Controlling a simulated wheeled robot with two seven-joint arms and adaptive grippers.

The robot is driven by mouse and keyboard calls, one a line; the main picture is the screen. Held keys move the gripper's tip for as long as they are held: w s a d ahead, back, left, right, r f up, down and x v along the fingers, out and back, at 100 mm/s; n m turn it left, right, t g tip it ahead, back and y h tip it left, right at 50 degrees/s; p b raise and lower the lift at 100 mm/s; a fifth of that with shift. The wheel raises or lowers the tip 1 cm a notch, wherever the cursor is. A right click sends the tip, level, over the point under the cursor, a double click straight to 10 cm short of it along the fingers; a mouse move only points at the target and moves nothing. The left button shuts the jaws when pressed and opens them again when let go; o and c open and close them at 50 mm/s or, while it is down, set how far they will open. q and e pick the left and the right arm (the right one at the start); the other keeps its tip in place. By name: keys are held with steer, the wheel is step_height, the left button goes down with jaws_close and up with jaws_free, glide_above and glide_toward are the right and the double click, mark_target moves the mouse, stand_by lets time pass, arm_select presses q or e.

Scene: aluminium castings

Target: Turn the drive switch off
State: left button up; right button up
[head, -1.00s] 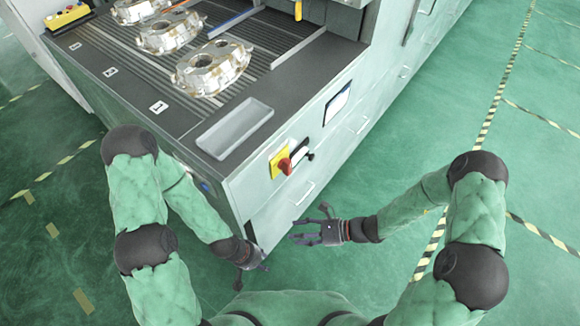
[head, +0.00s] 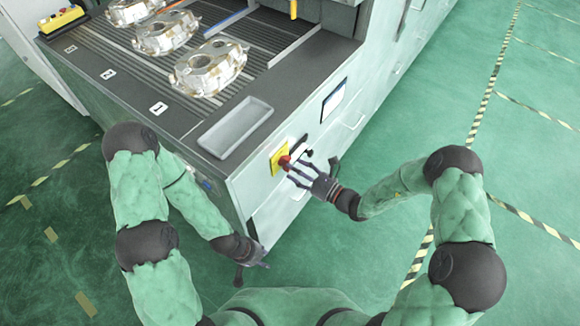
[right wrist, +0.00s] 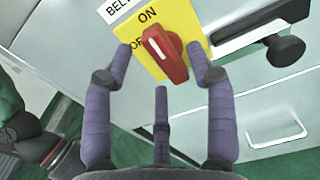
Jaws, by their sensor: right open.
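The drive switch is a red rotary knob (right wrist: 166,58) with a white mark, on a yellow plate (right wrist: 199,20) marked ON, with a second partly hidden label starting "O". The mark points to the upper left; I cannot tell which setting it is on. In the head view the knob (head: 284,162) is on the machine's front panel. My right gripper (head: 292,173) is open, its fingertips on either side of the knob in the right wrist view (right wrist: 160,62); contact is unclear. My left gripper (head: 258,262) hangs low beside the cabinet's lower corner, its opening unclear.
A black knob (right wrist: 284,50) sticks out right of the switch. A drawer handle (right wrist: 277,127) is below right. A grey tray (head: 235,127) and several metal castings (head: 209,68) lie on the machine top. The green floor to the right is open.

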mark_target(286, 163)
steer(key=shift+x, duration=1.35)
jaws_close()
